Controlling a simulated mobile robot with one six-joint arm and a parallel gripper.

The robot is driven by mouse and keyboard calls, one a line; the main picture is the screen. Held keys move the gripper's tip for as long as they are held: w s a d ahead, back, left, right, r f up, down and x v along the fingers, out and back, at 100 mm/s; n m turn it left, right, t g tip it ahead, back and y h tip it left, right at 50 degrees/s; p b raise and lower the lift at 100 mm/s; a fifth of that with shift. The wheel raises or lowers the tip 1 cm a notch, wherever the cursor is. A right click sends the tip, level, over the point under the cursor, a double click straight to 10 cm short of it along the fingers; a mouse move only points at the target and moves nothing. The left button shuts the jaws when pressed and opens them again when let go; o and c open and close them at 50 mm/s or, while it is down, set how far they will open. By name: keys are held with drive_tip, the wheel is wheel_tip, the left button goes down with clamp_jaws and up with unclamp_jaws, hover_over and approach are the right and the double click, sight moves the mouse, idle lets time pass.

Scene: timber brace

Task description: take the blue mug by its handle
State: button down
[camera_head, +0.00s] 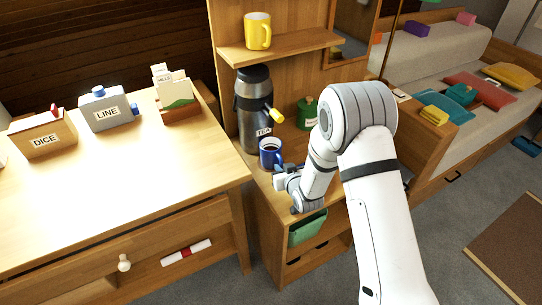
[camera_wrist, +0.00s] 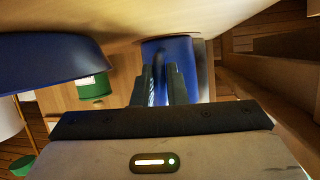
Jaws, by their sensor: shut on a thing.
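The blue mug (camera_head: 265,157) stands upright on the wooden cabinet's lower surface, with dark liquid inside. My gripper (camera_head: 280,170) is at its right front side in the head view, and the handle is largely hidden there. In the wrist view, my gripper (camera_wrist: 164,72) has its two dark fingers close together against the blue mug (camera_wrist: 178,47). The fingers are shut on its handle, though the grip itself is hard to make out.
A dark flask (camera_head: 252,98) labelled TEA stands just behind the mug. A green canister (camera_head: 307,112) is to the right. A yellow mug (camera_head: 257,31) sits on the shelf above. A desk (camera_head: 95,215) with boxes lies to the left. In the wrist view, a large dark-blue shape (camera_wrist: 45,62) fills the left.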

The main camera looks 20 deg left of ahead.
sight(281, 161)
drive_tip(key=shift+r, duration=0.15)
drive_tip(key=shift+w+r, duration=0.1)
drive_tip(key=shift+r, duration=0.5)
drive_tip(key=shift+s+d+r, duration=0.15)
drive_tip(key=shift+s+r, duration=0.05)
drive_tip(key=shift+r, duration=0.35)
drive_tip(key=shift+s+d+r, duration=0.15)
drive_tip(key=shift+s+r, duration=0.05)
drive_tip(key=shift+r, duration=0.3)
drive_tip(key=s+d, duration=0.6)
drive_tip(key=s, duration=0.1)
drive_tip(key=s+d, duration=0.3)
drive_tip(key=s, duration=0.1)
drive_tip(key=shift+s+d+r, duration=0.1)
drive_tip(key=shift+d+r, duration=0.1)
drive_tip(key=shift+s+d+r+p, duration=0.1)
drive_tip(key=shift+p, duration=0.75)
drive_tip(key=p, duration=0.2)
drive_tip(key=s+d+p, duration=0.1)
drive_tip(key=p, duration=0.1)
drive_tip(key=shift+s+d+f, duration=0.2)
drive_tip(key=shift+s+f, duration=0.05)
drive_tip(key=shift+s, duration=0.05)
